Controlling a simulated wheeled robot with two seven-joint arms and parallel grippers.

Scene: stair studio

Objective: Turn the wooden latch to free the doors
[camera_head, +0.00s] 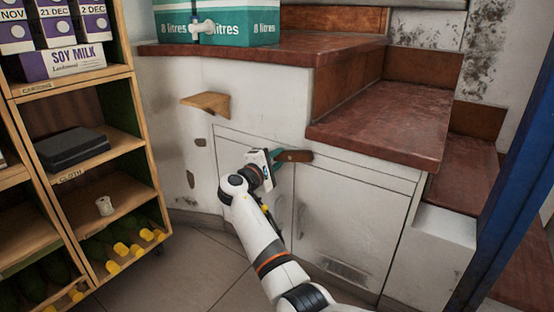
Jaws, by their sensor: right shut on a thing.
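The wooden latch (296,156) is a small brown bar at the top of the seam between two white cupboard doors under the stairs. It lies about level, and its left part is hidden by my gripper. My right gripper (275,160) is at the latch's left end and shut on it. The right door (350,215) and the left door (232,150) both look closed. The left door is partly covered by my right arm. My left gripper is not in view.
A wooden shelf unit (148,130) with cartons, dark cloth and bottles stands at the left. A small wooden ledge (207,102) juts from the wall above the left door. Red stair treads (385,122) overhang the doors. A blue post (510,190) stands at the right.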

